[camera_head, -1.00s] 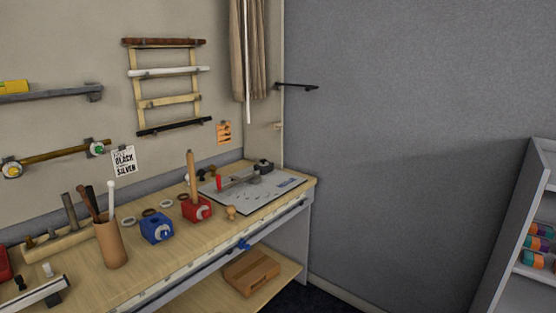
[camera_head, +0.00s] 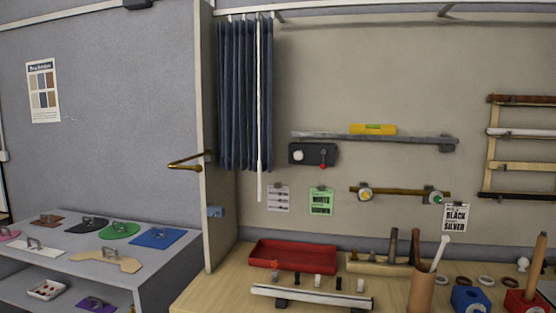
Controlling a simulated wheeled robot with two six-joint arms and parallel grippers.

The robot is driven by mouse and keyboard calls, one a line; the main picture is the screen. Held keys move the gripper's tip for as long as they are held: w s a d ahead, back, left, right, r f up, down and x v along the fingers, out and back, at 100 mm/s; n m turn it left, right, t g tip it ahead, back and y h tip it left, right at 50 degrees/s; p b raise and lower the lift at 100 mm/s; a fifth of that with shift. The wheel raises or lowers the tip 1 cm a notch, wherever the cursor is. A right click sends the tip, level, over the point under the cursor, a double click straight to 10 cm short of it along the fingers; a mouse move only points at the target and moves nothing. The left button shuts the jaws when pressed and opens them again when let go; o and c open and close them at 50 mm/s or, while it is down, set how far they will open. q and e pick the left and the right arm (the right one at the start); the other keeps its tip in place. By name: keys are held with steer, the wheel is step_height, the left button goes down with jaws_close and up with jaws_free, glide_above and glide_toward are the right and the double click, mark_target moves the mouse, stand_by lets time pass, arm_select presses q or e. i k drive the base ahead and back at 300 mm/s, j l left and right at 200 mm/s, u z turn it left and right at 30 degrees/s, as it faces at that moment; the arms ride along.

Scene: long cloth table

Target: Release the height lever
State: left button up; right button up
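No part is clearly marked as the height lever, so I cannot tell which one it is. A dark wall box (camera_head: 312,154) carries a white round knob (camera_head: 298,155) and a small red-tipped lever (camera_head: 323,160). A brass bar handle (camera_head: 187,162) sticks out to the left from the partition edge. A small blue fitting (camera_head: 216,211) sits lower on the same partition. The front edge of the bench is out of view. Neither of my grippers shows in this view.
The wooden bench (camera_head: 225,284) holds a red tray (camera_head: 293,256), a white rail (camera_head: 312,297), a tool cup (camera_head: 422,292) and a blue block (camera_head: 470,299). A grey shelf unit (camera_head: 155,265) with flat coloured pieces stands left. A dark blue curtain (camera_head: 237,95) hangs above.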

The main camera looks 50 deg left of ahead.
mark_target(322, 166)
steer(key=u, duration=1.35)
steer(key=i+l+z, duration=0.2)
steer(key=i+l, duration=1.3)
steer(key=i, duration=0.15)
